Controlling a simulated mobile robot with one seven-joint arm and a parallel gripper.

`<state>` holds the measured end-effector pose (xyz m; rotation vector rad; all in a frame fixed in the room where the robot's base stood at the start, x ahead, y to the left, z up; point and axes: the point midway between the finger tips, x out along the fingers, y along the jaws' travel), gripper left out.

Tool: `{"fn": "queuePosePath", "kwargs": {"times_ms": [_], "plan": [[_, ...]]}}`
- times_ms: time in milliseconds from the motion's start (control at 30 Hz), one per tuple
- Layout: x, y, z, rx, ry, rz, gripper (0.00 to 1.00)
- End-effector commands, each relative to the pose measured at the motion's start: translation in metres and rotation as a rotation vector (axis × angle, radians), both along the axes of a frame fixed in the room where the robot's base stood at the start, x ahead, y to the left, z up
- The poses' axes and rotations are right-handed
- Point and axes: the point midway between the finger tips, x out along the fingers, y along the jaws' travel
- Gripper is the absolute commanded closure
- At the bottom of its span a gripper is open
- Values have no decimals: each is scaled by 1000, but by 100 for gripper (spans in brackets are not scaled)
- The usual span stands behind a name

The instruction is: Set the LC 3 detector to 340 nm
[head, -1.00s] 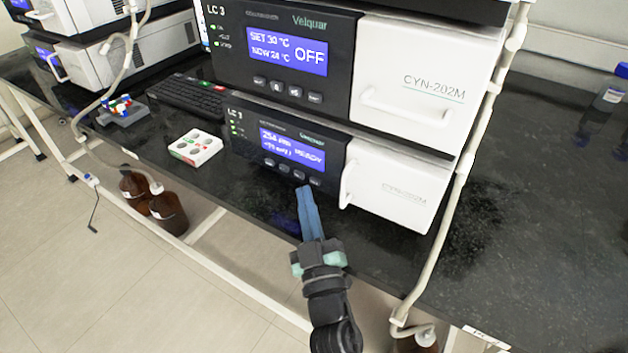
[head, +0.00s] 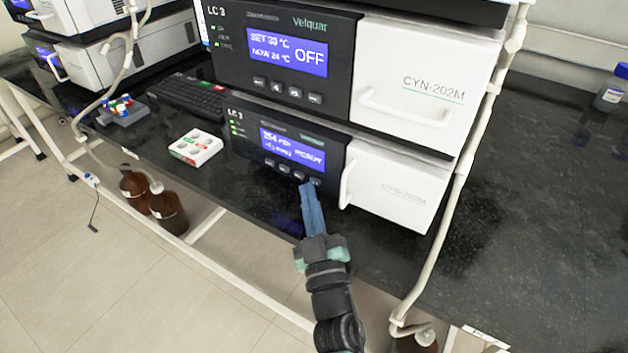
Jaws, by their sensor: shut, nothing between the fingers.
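The lower LC 3 module (head: 285,132) has a blue display (head: 292,149) that appears to read 254 with READY; the small text is blurred. A row of small buttons (head: 284,169) lies under the display. My gripper (head: 308,187) is shut and empty. Its blue fingertips are at the right end of that row, over or just in front of the rightmost button. I cannot tell whether they touch it. The upper LC 3 module (head: 300,22) has a display (head: 287,50) reading SET 30 °C, NOW 24 °C and OFF.
White doors with handles (head: 405,108) project right of the panels. A pale tube (head: 447,220) runs down the right side. Brown bottles (head: 168,208) stand below.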

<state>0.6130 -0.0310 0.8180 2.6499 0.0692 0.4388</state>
Motion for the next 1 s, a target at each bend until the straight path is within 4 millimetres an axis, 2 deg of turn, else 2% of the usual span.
{"fn": "queuePosePath", "kwargs": {"times_ms": [533,1000], "plan": [[6,-5,3,-2,-5,-2,100],[0,0,4,-3,-6,-2,100]]}}
